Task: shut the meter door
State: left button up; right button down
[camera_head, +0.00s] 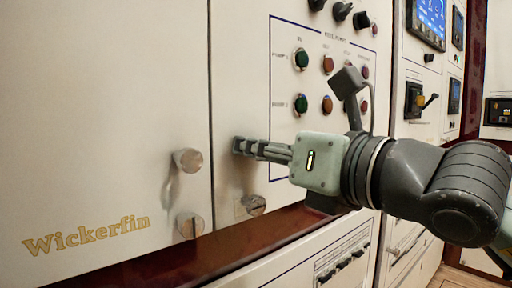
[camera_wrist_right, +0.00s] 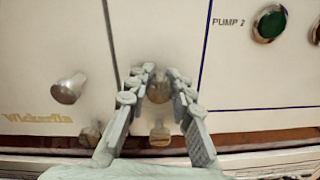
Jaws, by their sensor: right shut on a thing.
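My right gripper (camera_head: 240,146) reaches in from the right. Its fingers are shut on a round metal knob (camera_wrist_right: 158,88) on the cream panel (camera_head: 238,60) just right of a vertical seam. The fingers stand either side of this knob in the wrist view (camera_wrist_right: 158,84); in the head view they mostly hide it. Left of the seam is a large cream panel (camera_head: 100,110) lettered "Wickerfin", with its own round knob (camera_head: 188,160). Both panels look about flush at the seam. I cannot tell which one is the meter door. My left gripper is out of view.

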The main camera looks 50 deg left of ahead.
jog(key=shift+a+f, duration=0.1)
jog(key=shift+f, duration=0.05)
jog(key=c, duration=1.3)
grip_release()
jog(key=shift+a+f, duration=0.1)
jog(key=shift+a, duration=0.05)
jog(key=d, duration=1.2)
jog(key=shift+s, duration=0.3)
